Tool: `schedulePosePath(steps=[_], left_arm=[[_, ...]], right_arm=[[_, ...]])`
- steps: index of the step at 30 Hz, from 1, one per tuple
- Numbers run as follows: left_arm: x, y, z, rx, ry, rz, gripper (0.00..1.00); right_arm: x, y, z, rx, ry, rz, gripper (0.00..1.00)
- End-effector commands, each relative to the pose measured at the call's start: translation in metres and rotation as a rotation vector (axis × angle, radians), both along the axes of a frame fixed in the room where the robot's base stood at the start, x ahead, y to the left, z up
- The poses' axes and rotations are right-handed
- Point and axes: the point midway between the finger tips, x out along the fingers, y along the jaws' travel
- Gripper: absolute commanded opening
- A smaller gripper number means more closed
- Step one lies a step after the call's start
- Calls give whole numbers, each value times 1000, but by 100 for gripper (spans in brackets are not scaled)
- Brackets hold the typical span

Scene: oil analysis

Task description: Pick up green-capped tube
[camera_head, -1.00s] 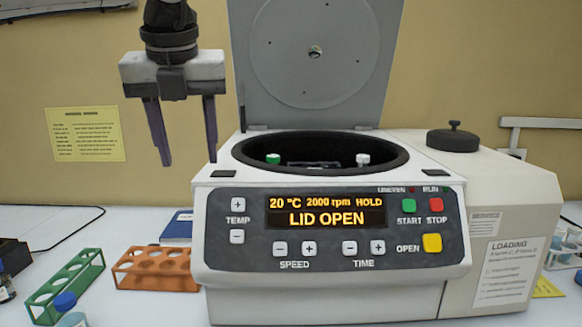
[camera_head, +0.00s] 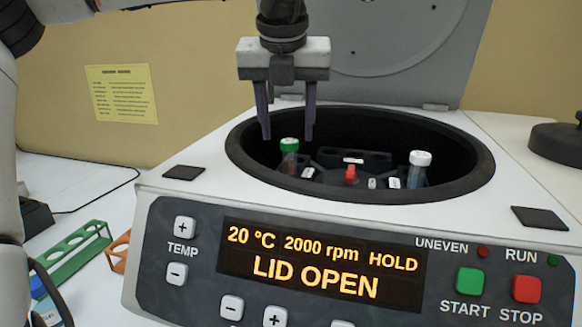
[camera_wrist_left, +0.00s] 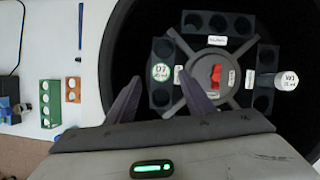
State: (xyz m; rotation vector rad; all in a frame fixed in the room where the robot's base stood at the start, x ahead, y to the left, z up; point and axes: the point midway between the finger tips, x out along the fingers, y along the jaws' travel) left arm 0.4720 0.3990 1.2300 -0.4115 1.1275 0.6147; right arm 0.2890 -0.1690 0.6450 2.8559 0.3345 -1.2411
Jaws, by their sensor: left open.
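The green-capped tube (camera_head: 289,155) stands in the rotor inside the open centrifuge, at the left of the bowl. In the left wrist view its green-rimmed cap top (camera_wrist_left: 161,71) shows in a dark holder, just ahead of the fingers and roughly between their lines. My left gripper (camera_head: 286,138) is open and empty, pointing down above the bowl, with its fingertips near cap height in the picture. Whether the fingers are level with the cap in depth is hard to tell. My right gripper is not seen.
A white-capped tube (camera_head: 418,168) stands at the rotor's right. A red knob (camera_head: 351,173) marks the rotor's centre. The bowl rim (camera_head: 390,193) surrounds them and the raised lid (camera_head: 400,50) stands behind. A green rack (camera_head: 75,250) and orange rack (camera_head: 118,250) sit at left.

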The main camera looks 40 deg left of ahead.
Motion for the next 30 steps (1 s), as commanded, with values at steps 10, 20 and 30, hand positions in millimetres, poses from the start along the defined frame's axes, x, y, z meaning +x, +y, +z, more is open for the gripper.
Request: schedulePosePath(steps=[10,20,30], left_arm=[[16,12,-41,-1,2,1,48],[17,13,-45,0,-1,1,41],[17,13,-45,0,-1,1,0]], right_arm=[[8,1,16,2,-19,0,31],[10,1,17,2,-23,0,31],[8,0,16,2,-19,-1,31]])
